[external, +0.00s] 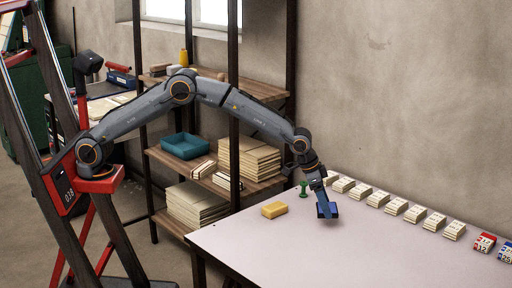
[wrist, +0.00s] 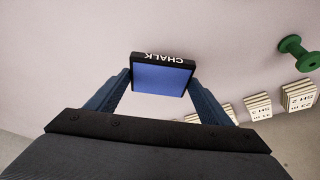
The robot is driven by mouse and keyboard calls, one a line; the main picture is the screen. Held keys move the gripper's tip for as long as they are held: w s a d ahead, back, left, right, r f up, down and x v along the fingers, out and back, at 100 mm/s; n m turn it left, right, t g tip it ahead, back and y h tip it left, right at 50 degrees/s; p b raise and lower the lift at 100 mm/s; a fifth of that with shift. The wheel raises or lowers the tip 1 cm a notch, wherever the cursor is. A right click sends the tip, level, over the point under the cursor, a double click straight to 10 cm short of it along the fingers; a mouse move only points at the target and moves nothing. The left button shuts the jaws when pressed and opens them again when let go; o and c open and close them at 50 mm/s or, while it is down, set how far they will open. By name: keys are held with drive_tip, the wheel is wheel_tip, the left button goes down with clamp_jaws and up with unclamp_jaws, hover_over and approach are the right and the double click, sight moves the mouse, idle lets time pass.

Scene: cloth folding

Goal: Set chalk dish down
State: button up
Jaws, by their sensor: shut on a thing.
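The chalk dish (wrist: 161,78) is a small square tray with a blue inside and a dark rim lettered CHALK. In the external view the dish (external: 331,211) is at the near end of my arm, over the left part of the pale table (external: 350,258). My gripper (wrist: 162,83) is shut on it, one finger at each side. In the external view my gripper (external: 323,204) points down at the tabletop. I cannot tell whether the dish touches the table or hangs just above it.
A yellow block (external: 274,210) lies left of the dish. A green spool-shaped thing (external: 304,189) stands behind it. Several labelled card stacks (external: 397,206) line the wall side, with red (external: 484,242) and blue (external: 506,252) ones far right. The table's front middle is clear.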

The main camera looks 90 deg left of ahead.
sight(323, 224)
drive_tip(key=shift+f, duration=2.2)
drive_tip(key=shift+f, duration=0.1)
drive_tip(key=o, duration=1.2)
drive_tip(key=shift+f, duration=0.1)
